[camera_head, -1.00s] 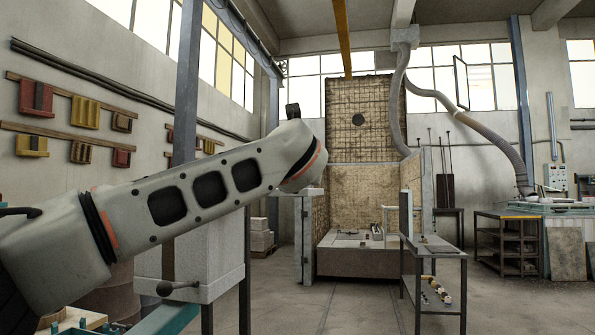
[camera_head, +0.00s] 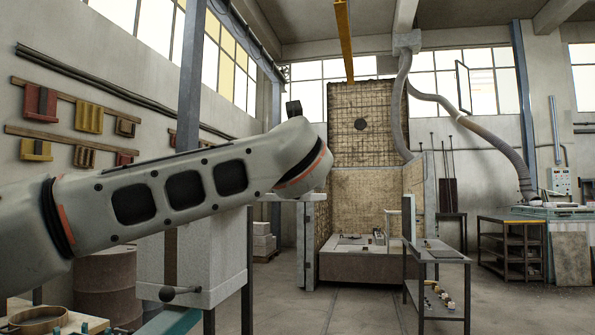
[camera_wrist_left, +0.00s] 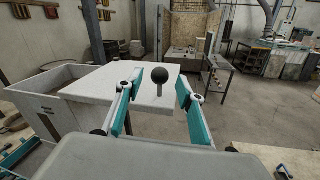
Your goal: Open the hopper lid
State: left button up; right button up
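The grey hopper box (camera_head: 215,262) stands on dark legs left of centre in the head view, partly behind my left arm. A round dark knob on a short rod (camera_head: 167,293) shows at its front. In the left wrist view, the hopper's box (camera_wrist_left: 42,112) is at the left with part of its inside showing. A flat pale lid panel (camera_wrist_left: 105,82) lies beside or over it. The black ball knob (camera_wrist_left: 160,75) stands on a stem near the lid's right edge. My left gripper (camera_wrist_left: 160,80) is open, its teal fingers appearing on either side of the knob, with no visible contact.
A metal rack table (camera_head: 435,255) stands right of centre, with small items on its lower shelf. A rusty drum (camera_head: 105,282) and a round wooden ring (camera_head: 37,318) are at lower left. The middle floor is clear.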

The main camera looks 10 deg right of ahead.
pick_arm(q)
jog(key=v, duration=0.8)
